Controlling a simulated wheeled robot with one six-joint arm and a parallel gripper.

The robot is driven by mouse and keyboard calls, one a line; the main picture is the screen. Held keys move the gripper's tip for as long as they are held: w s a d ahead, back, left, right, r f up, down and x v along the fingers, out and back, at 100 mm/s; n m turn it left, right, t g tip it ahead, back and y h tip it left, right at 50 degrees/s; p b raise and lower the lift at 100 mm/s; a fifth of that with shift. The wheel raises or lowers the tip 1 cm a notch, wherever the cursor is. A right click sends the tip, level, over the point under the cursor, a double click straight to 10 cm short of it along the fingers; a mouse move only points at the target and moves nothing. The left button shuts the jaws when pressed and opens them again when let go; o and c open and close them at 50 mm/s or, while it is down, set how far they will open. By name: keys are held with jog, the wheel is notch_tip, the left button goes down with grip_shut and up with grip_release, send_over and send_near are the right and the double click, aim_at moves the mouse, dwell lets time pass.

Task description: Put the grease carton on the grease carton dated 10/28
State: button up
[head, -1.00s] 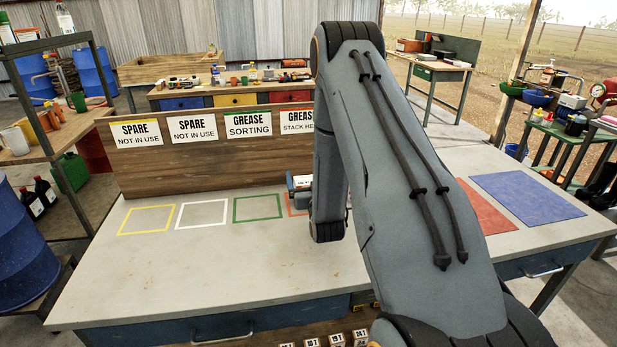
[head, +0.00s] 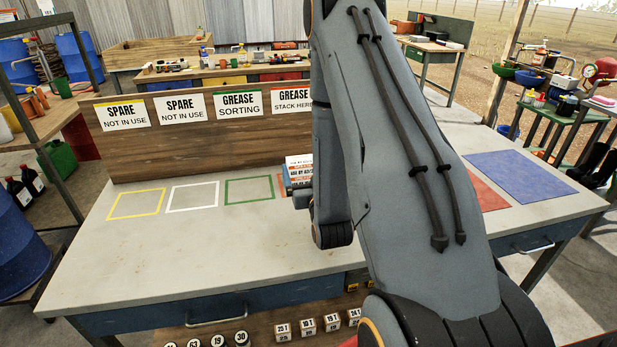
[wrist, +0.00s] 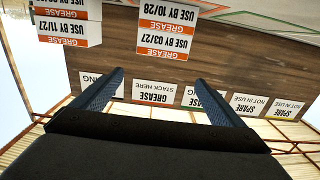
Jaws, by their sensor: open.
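In the wrist view, which is upside down, a grease carton marked 03/27 (wrist: 163,41) sits on the grease carton dated 10/28 (wrist: 168,12). The two labels line up closely. Another stack beside it has a carton marked 11/27 (wrist: 64,29) on top of a further grease carton (wrist: 62,8). My gripper (wrist: 164,82) is open, with nothing between its fingers, and its fingertips are apart from the cartons.
A wooden board (head: 200,150) with signs stands behind the outlined squares. The yellow (head: 135,216), white (head: 194,210) and green (head: 249,202) squares are empty. Red (head: 488,195) and blue (head: 520,176) mats lie bare at the right. The table's front left is clear.

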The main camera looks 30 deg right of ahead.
jog(key=s+a+f+n+g+y, duration=0.15)
jog(key=s+a+g+y, duration=0.25)
jog(key=a+g, duration=0.5)
jog(key=s+a+r+n+g, duration=0.1)
jog(key=s+a+r+g, duration=0.1)
jog(key=s, duration=0.7)
jog(key=s+a+r+g+y, duration=0.1)
jog(key=s+a+g, duration=0.4)
jog(key=s, duration=0.5)
jog(key=shift+s+a+r+n, duration=0.15)
jog(key=shift+a+r+n, duration=0.2)
jog(key=shift+a+r, duration=0.4)
